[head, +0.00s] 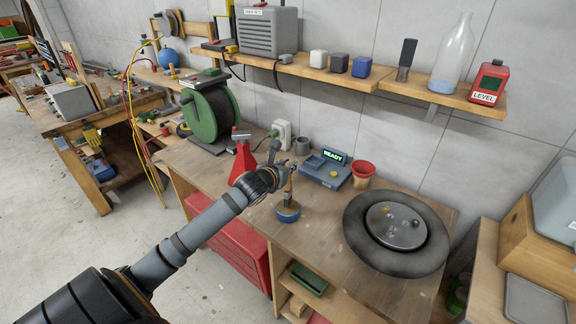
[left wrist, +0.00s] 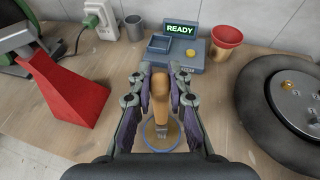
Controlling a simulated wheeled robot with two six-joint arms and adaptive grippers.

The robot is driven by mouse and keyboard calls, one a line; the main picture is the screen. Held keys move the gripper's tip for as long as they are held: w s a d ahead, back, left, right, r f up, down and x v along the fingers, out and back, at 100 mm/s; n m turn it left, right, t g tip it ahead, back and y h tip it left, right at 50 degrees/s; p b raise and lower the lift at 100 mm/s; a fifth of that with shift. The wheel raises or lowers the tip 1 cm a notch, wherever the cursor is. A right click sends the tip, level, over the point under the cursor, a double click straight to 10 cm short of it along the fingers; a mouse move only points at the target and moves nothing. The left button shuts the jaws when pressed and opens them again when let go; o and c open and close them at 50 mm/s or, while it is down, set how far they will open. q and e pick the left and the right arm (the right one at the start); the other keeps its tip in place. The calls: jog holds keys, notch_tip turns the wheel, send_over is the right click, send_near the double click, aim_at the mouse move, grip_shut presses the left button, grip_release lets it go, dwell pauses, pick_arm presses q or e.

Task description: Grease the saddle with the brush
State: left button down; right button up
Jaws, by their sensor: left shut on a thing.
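My left gripper (head: 291,170) is shut on the wooden handle of the brush (head: 289,186), which is held upright between the fingers in the left wrist view (left wrist: 160,98). The brush's lower end is at a small round blue tin (head: 288,213) on the bench; whether it touches the contents is unclear. The tin's blue rim (left wrist: 147,143) circles the brush end in the left wrist view. A red tapered stand (head: 243,163) is left of the gripper. Its grey top (head: 241,135) looks like the saddle. My right gripper is not in view.
A blue-grey device reading READY (head: 325,170) and a red pot (head: 363,172) stand behind the gripper. A black ring with a metal disc (head: 396,227) lies at right. A green hose reel (head: 211,112) stands at left. A wall shelf (head: 330,74) runs above the bench.

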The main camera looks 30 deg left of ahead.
pick_arm(q)
jog(key=shift+f+b, duration=0.35)
jog(key=shift+f, duration=0.15)
dwell(0.5)
jog(key=shift+f, duration=0.1)
dwell(0.9)
notch_tip(320, 180, up, 7)
jog(key=p, duration=0.6)
jog(key=shift+p, duration=0.35)
notch_tip(320, 180, down, 5)
jog(key=b, duration=0.5)
jog(key=shift+r, duration=0.2)
